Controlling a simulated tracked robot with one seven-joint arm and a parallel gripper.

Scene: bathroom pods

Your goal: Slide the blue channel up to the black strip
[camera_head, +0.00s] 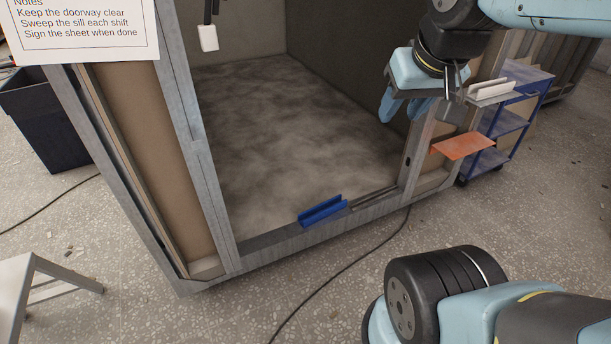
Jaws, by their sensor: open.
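The blue channel (322,211) is a short open trough lying along the door sill (290,238) at the front of the pod, left of the doorway's right post. A thin dark strip (375,198) runs along the sill just right of the channel; I cannot tell if they touch, or surely that this is the black strip. My gripper (418,112) hangs above and right of the channel, well apart from it, pointing down near the right post. It is open with nothing seen in it.
An orange plate (463,146) sticks out by the right post. A blue trolley (505,125) stands behind it. A cable (335,268) crosses the floor in front of the sill. A grey stool (45,290) and dark bin (45,120) are left. The pod floor (300,140) is clear.

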